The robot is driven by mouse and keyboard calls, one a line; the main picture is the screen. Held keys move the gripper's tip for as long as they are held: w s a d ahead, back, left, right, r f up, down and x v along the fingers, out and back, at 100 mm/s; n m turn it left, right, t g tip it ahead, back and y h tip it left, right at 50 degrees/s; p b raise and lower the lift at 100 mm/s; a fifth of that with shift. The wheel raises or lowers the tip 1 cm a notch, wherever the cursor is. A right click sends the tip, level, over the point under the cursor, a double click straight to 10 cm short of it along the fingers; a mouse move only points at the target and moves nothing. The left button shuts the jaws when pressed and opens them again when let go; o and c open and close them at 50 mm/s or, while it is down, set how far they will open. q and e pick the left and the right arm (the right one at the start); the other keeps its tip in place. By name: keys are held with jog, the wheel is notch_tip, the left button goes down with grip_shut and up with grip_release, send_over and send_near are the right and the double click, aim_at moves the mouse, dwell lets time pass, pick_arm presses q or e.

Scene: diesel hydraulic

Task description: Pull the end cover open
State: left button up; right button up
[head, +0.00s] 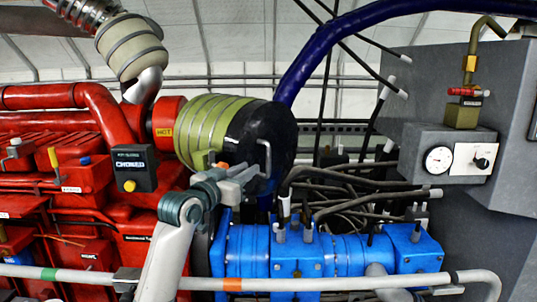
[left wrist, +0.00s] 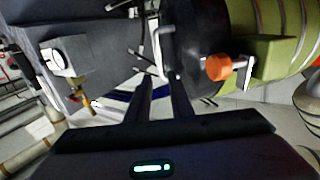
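The end cover (head: 258,130) is a dark round disc closing the right end of a green ribbed cylinder (head: 200,125). It appears shut. A grey bar handle (head: 264,155) stands on its face. In the left wrist view the cover (left wrist: 205,30) is at the upper middle, with its handle (left wrist: 167,40) just beyond my fingertips. My left gripper (head: 255,172) is below and in front of the cover, close to the handle. In the left wrist view its two fingers (left wrist: 161,80) are apart with nothing between them. My right gripper is not in view.
An orange knob (left wrist: 217,67) sits at the cover's rim beside my left gripper. Blue machinery (head: 325,255) with dark hoses stands below right. Red engine parts (head: 60,180) fill the left. A grey cabinet with a gauge (head: 438,160) is at right. A pale rail (head: 330,284) crosses the front.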

aim_at(267, 157)
pick_arm(q)
jog(key=p+x, duration=0.4)
jog(key=x, duration=0.8)
jog(key=shift+w+d+f, duration=0.1)
jog(key=shift+w+d, duration=0.05)
jog(key=shift+w, duration=0.15)
jog(key=shift+c, duration=0.3)
grip_shut()
